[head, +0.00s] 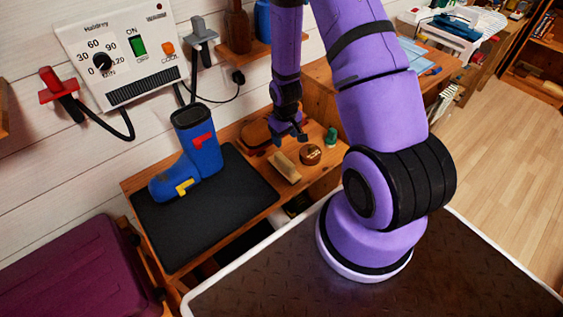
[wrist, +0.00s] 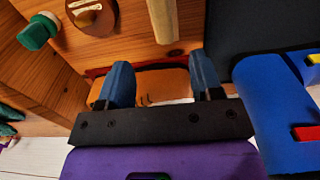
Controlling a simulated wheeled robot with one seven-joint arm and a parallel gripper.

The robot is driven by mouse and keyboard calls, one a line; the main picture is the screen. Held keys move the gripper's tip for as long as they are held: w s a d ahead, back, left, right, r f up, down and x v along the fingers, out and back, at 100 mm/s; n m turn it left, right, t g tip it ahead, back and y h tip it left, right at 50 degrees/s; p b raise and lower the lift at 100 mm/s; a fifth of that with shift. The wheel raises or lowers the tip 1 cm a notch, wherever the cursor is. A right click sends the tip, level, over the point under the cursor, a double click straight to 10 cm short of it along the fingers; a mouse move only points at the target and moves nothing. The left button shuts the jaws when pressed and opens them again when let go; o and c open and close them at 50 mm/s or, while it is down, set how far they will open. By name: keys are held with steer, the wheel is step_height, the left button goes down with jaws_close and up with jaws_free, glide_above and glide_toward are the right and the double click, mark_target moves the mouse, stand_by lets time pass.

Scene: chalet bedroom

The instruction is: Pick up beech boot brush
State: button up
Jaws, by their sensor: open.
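The beech boot brush, a pale wooden block (head: 284,167), lies on the wooden bench top just right of the black mat. It also shows in the wrist view (wrist: 163,20) at the top, cut off by the frame edge. My gripper (head: 291,138) hangs above the bench, on the wall side of the brush and apart from it. In the wrist view my gripper (wrist: 161,82) has its two blue fingers spread with nothing held between them. Below the fingers lies an orange-brown object (wrist: 150,87).
A blue boot (head: 203,155) stands on the black mat (head: 245,188) left of the brush. A round brown tin (head: 310,154) and a small green item (head: 331,137) sit right of it. A white dryer panel (head: 125,50) with cables hangs on the wall.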

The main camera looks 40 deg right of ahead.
mark_target(284, 159)
steer(key=f, duration=0.3)
steer(key=shift+s+d+f, duration=0.1)
steer(key=shift+d, duration=0.1)
step_height(284, 159, down, 5)
steer(key=shift+f, duration=0.1)
steer(key=shift+a+f, duration=0.15)
steer(key=shift+f, duration=1.2)
steer(key=shift+a+f, duration=0.15)
steer(key=shift+f, duration=1.15)
steer(key=c, duration=1.1)
